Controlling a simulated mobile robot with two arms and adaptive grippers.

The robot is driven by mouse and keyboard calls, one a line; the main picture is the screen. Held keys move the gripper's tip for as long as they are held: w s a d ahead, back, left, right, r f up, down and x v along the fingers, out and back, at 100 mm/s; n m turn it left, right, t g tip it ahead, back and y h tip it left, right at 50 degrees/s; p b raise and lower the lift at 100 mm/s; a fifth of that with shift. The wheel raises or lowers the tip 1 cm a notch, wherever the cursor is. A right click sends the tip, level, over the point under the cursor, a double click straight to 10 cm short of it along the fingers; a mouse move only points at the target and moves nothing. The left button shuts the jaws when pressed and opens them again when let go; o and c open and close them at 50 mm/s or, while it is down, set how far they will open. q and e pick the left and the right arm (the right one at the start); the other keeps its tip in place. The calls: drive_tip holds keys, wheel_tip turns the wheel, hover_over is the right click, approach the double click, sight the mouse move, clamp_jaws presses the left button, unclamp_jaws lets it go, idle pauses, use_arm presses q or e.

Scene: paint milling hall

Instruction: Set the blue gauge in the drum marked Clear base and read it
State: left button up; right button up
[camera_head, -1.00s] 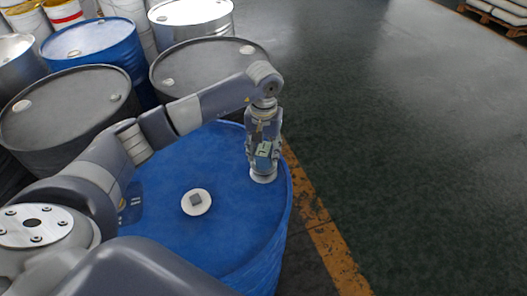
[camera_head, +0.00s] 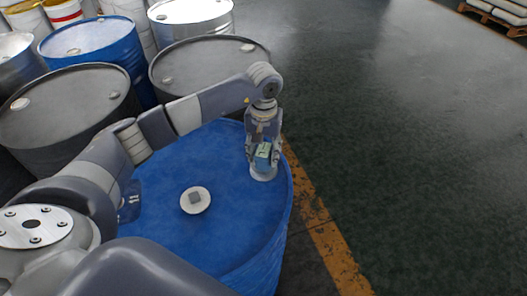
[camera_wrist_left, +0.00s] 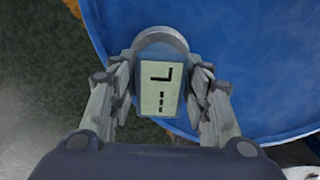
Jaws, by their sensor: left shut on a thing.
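A blue drum (camera_head: 160,245) stands right in front of me in the head view. A dark label (camera_head: 130,201) with white marks is on its left part, too small to read and partly behind my arm. My left gripper (camera_head: 264,158) points down over the drum's right edge, shut on the blue gauge (camera_head: 263,153). My right gripper is out of view.
A white disc (camera_head: 187,207) with a grey block on it lies on the drum top. Grey drums (camera_head: 66,105) and another blue drum (camera_head: 92,45) crowd the left and back.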

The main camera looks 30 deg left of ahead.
use_arm(q)
drive_tip(key=shift+f, duration=0.15)
drive_tip(key=o, duration=1.4)
drive_tip(key=shift+o, duration=0.2)
wheel_tip(320, 180, up, 12)
drive_tip(key=shift+r, duration=0.2)
